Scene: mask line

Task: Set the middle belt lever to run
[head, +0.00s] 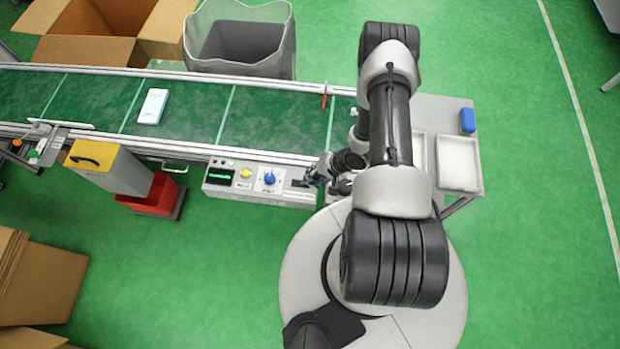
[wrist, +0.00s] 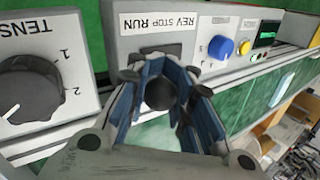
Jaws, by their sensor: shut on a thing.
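The belt lever shows in the wrist view as a dark round knob (wrist: 160,95) in front of a control panel (wrist: 118,42) printed REV, STOP and RUN. My gripper (wrist: 162,82) has its blue-padded fingers on both sides of the knob and is shut on it. The fingers cover the lever's shaft and part of its slot, so I cannot tell which label it points to. In the head view my gripper (head: 312,179) is at the right end of the panel (head: 215,190), and the lever is hidden there.
A blue knob (head: 269,178) and a yellow button (head: 245,174) sit left of my gripper. A TENSION-type dial (wrist: 30,88) is close on the wrist view's left. The green belt (head: 190,115) runs behind, carrying a white packet (head: 152,106).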

